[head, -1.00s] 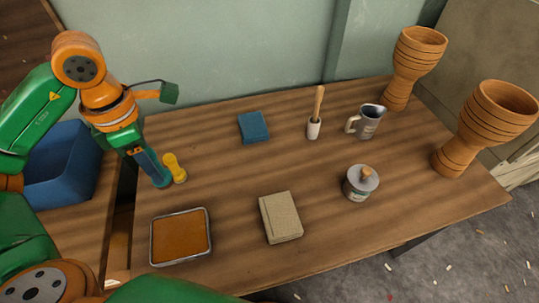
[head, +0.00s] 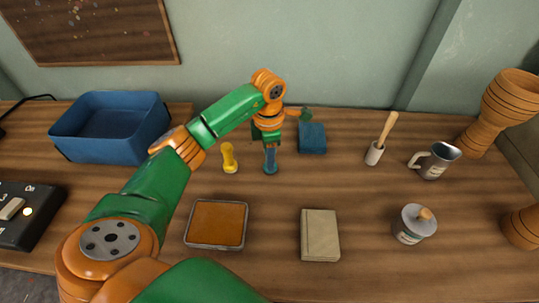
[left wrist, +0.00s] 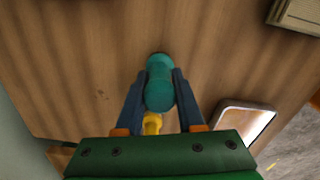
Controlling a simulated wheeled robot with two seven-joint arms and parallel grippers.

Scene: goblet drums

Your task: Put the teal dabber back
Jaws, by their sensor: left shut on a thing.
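The teal dabber (left wrist: 160,88) is between the two blue fingers of my left gripper (head: 270,163), which is shut on it. In the left wrist view its rounded teal end shows clearly; in the head view the fingers mostly cover it. My left gripper points down over the middle of the table, just right of the yellow dabber (head: 229,158), which stands upright and apart from it. I cannot tell whether the teal dabber touches the tabletop. The yellow dabber also shows partly behind it in the left wrist view (left wrist: 152,124). My right gripper is out of view.
A brown-filled tray (head: 187,236) and beige block (head: 320,236) lie nearer me. A blue block (head: 312,138) is right of the gripper. A blue bin (head: 100,150) stands left. A brush pot (head: 374,154), pitcher (head: 434,164), lidded jar (head: 407,233) and goblet drums (head: 500,105) are right.

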